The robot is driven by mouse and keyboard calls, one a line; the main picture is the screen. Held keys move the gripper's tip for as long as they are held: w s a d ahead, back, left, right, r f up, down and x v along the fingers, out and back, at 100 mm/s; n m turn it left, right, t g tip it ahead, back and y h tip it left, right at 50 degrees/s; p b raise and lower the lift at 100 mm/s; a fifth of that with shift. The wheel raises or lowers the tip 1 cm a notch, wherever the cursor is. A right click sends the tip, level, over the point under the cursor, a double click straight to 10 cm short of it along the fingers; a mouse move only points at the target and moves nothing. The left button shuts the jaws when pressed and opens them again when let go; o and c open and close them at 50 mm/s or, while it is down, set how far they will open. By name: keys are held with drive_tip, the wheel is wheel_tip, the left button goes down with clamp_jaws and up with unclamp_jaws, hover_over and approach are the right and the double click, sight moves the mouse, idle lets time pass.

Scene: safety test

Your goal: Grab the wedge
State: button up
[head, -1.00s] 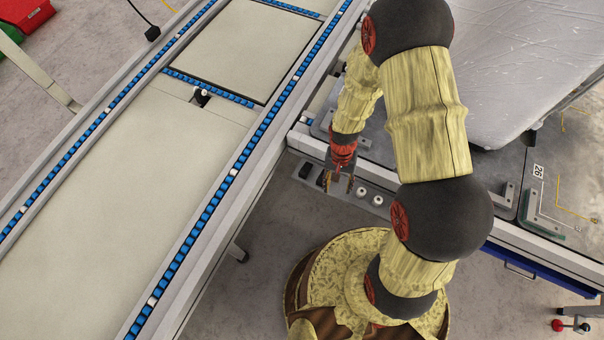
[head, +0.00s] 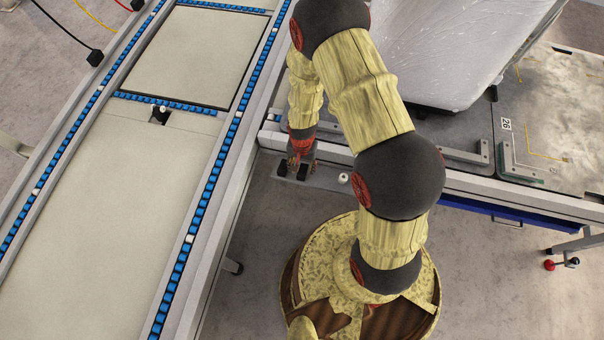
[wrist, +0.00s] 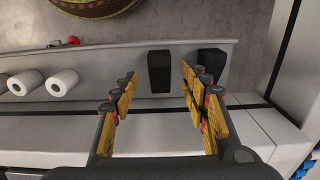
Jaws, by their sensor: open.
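Two black blocks, either of which may be the wedge, lie on a grey ledge. In the wrist view, one block (wrist: 160,72) shows between and just beyond the fingertips. The other block (wrist: 212,60) is to the right, partly hidden behind the right finger. My gripper (wrist: 158,82) is open and empty, with its yellow-padded fingers pointing toward the ledge. In the head view, my gripper (head: 300,160) hangs low over the ledge, with a block (head: 281,168) at its left and the other (head: 303,171) just below it. I cannot tell whether a finger touches either block.
A conveyor with blue rollers (head: 205,205) runs along the left. A plastic-wrapped load (head: 440,50) stands at the upper right.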

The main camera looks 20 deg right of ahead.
sight(303, 171)
wheel_tip(303, 171, down, 3)
drive_tip(key=shift+r+b, duration=0.2)
drive_tip(key=shift+b, duration=0.15)
drive_tip(key=c, duration=1.1)
clamp_jaws()
